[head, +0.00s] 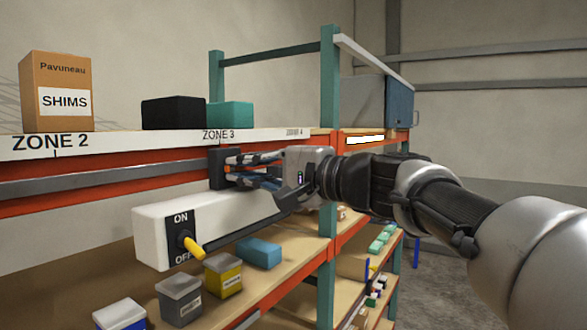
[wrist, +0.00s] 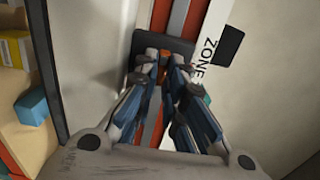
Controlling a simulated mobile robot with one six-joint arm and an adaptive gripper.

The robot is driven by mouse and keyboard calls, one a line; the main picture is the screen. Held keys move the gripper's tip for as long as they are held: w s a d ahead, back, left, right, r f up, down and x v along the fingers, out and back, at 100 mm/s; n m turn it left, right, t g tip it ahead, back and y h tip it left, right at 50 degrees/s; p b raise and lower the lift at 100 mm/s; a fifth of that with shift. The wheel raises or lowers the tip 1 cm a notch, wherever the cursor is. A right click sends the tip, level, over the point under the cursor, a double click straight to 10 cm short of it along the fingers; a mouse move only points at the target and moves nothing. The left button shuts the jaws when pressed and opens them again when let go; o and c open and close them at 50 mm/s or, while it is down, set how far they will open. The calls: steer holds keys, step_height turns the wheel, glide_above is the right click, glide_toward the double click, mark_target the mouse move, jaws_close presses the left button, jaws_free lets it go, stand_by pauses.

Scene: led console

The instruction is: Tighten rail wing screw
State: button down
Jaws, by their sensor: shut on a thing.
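My gripper (head: 233,170) reaches in from the right, its fingertips at the black block (head: 216,166) on the grey rail (head: 110,180) under the ZONE 3 shelf edge. In the wrist view my gripper (wrist: 164,66) has its two fingers close together in front of the black block (wrist: 178,46). A small orange piece (wrist: 163,61) shows between the fingertips; I take it for the rail wing screw. The fingers are shut on it and hide most of it, so its turn angle cannot be told.
Below the gripper is a white console box (head: 150,238) with an ON/OFF plate and a yellow lever (head: 193,247). A blue block (head: 260,253) and several small bins stand on the lower shelf. A green upright (head: 328,100) stands behind my arm. A SHIMS box (head: 57,85) is on the top shelf.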

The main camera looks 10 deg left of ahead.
steer(key=shift+f, duration=0.1)
steer(key=c, duration=1.7)
jaws_free()
steer(key=shift+d, duration=0.1)
steer(key=shift+o, duration=0.2)
steer(key=n+b, duration=0.1)
steer(key=n, duration=0.3)
steer(key=shift+n, duration=0.3)
steer(key=n, duration=0.5)
steer(key=shift+s+r, duration=0.1)
steer(key=shift+r, duration=0.2)
steer(key=b+v, duration=0.2)
steer(key=v, duration=1.5)
steer(key=s+f+m+h+b, duration=0.1)
steer(key=s+f+h, duration=0.2)
steer(key=f, duration=0.8)
steer(key=s+d+f+m+g+h+b, duration=0.1)
steer(key=s+f+m+h+b, duration=0.1)
steer(key=f, duration=0.8)
steer(key=shift+s+f+h, duration=0.4)
steer(key=shift+s+h, duration=0.5)
steer(key=shift+s, duration=0.1)
